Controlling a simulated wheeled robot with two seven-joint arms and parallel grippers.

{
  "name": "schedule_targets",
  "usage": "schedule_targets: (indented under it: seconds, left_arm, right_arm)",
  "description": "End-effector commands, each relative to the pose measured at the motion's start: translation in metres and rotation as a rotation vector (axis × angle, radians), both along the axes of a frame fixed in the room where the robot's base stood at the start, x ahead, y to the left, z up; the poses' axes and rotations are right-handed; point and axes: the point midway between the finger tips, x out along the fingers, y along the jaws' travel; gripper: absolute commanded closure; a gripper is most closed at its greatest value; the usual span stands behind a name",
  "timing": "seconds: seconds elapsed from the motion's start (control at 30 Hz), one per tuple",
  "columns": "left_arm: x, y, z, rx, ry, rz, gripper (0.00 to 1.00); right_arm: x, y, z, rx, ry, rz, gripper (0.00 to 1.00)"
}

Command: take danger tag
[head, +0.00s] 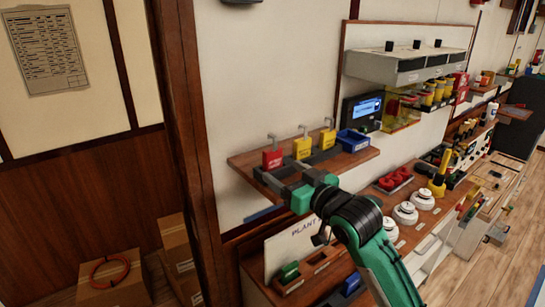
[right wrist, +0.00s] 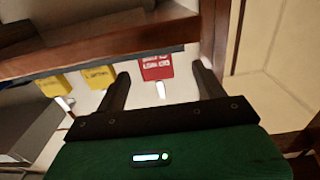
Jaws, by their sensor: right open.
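A red tag (head: 272,158), which looks like the danger tag, hangs from a hook at the left end of a wooden shelf (head: 357,158). Its print is too small to read. My right gripper (head: 274,176) is open just in front of and slightly below it. In the right wrist view, which is upside down, the red tag (right wrist: 157,67) shows between the two spread fingers, beyond their tips. The fingers appear not to touch it. Two yellow tags (head: 302,148) (head: 328,140) hang to its right. My left gripper is not in view.
A blue bin (head: 352,140) sits on the shelf right of the tags, below a device with a lit screen (head: 366,107). Below are white round knobs (head: 405,212) and red items (head: 394,178). A wooden post (head: 188,130) stands left; cardboard boxes (head: 112,282) are on the floor.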

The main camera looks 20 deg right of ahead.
Motion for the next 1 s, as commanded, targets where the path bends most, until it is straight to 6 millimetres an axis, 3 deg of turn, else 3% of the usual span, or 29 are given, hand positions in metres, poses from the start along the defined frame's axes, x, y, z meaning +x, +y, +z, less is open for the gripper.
schedule_targets:
  seconds: [0.43,0.77,1.0]
  left_arm:
    - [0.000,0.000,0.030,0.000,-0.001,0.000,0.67]
    - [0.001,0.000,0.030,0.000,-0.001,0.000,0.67]
    - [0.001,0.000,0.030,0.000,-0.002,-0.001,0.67]
  right_arm:
    - [0.047,0.009,0.007,0.000,0.002,0.000,0.29]
    - [0.053,0.012,0.004,0.000,0.001,0.000,0.29]
    - [0.053,0.011,0.004,0.000,0.001,0.000,0.74]
